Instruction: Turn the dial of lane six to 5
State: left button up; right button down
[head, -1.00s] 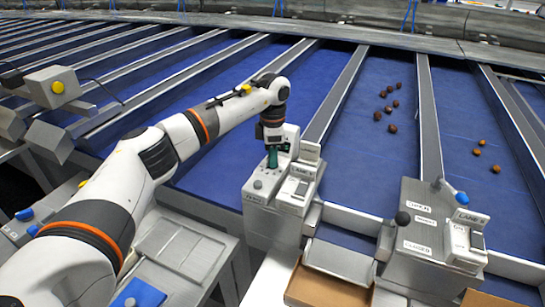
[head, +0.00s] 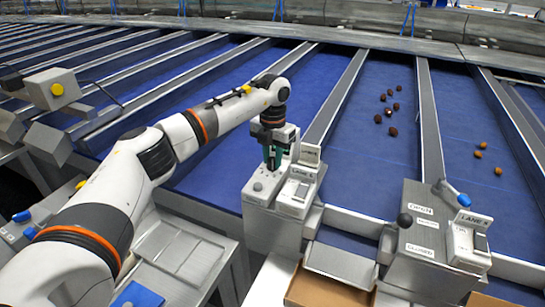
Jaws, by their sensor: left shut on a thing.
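A grey control box (head: 258,222) stands at the end of a blue lane in the middle of the head view. It carries a small lane sign, too small to read surely, and a pale panel (head: 297,190). My left gripper (head: 272,165) points down onto the top of this box. Its dark green fingers are shut on the dial there. The fingers hide the dial, so its pointer and setting cannot be read. My right gripper is not in view.
A second grey box (head: 408,262) with a black knob (head: 404,220), a blue knob (head: 464,200) and a lane sign stands at right. Dark dates (head: 393,131) and orange-brown dates (head: 480,154) lie on separate blue lanes. A cardboard-coloured tray (head: 325,293) is at the front.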

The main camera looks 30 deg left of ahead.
pick_arm(q)
jog(key=shift+w+r+n, duration=0.1)
jog(key=shift+r+n, duration=0.1)
jog(key=shift+n, duration=0.6)
jog(key=o, duration=0.9)
jog(key=shift+c, duration=0.2)
jog(key=shift+o, duration=0.7)
jog(key=shift+f, duration=0.1)
